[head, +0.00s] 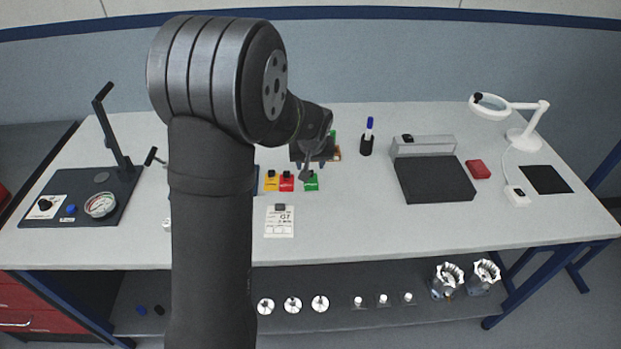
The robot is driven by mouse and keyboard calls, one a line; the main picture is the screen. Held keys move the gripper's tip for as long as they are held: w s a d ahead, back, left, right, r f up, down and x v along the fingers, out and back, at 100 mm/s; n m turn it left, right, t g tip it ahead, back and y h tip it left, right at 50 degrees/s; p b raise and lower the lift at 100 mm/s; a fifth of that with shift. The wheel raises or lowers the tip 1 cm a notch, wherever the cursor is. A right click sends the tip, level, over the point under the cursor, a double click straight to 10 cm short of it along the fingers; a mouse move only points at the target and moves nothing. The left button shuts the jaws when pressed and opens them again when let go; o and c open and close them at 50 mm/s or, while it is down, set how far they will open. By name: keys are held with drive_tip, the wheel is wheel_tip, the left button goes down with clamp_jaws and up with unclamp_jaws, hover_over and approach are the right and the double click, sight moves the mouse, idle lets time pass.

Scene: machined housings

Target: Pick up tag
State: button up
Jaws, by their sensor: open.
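Small coloured tags stand in a row near the middle of the table: a yellow tag (271,181), a red tag (287,182) and a green tag (311,182), each with a dark piece on top. A white printed card (280,222) with a dark clip lies in front of them. My gripper (307,172) is open, pointing down over or just behind the green tag. Whether it touches the tag cannot be told. My arm hides the table to the left of the yellow tag.
A board (298,151) stands behind the tags, partly hidden by my gripper. A pen holder (366,146), a dark pad (435,180), a red box (478,169) and a magnifier lamp (524,136) are right. The front right tabletop is clear.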

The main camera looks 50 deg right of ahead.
sight(311, 180)
drive_tip(key=shift+x, duration=3.1)
drive_tip(key=shift+d+r, duration=0.1)
drive_tip(key=shift+d, duration=0.05)
clamp_jaws()
